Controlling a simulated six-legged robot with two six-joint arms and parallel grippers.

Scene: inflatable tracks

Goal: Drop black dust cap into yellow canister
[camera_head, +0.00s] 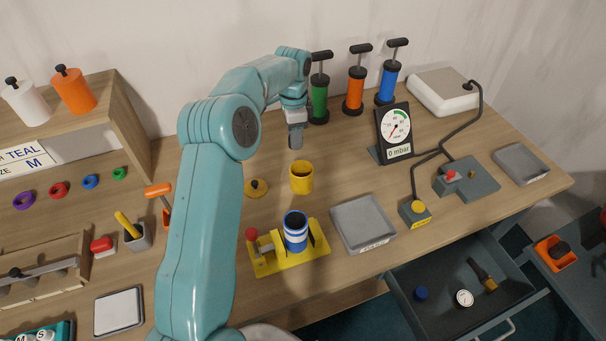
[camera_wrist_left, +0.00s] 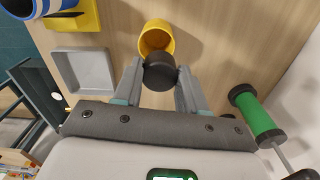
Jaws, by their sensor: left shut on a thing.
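My left gripper (camera_head: 295,143) is above and slightly behind the yellow canister (camera_head: 301,178) in the head view. In the left wrist view, my left gripper (camera_wrist_left: 161,82) is shut on the black dust cap (camera_wrist_left: 161,72), which sits between its fingers. The cap overlaps the near rim of the yellow canister (camera_wrist_left: 156,36), which is open at the top and looks empty where visible. The cap is hidden behind the fingers in the head view. My right gripper is in neither view.
A blue-striped cup (camera_head: 296,231) stands on a yellow fixture (camera_head: 265,262) in front, beside a grey tray (camera_head: 362,223). Green (camera_head: 319,98), orange (camera_head: 355,92) and blue (camera_head: 388,82) pumps stand behind. A gauge (camera_head: 394,133) stands right.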

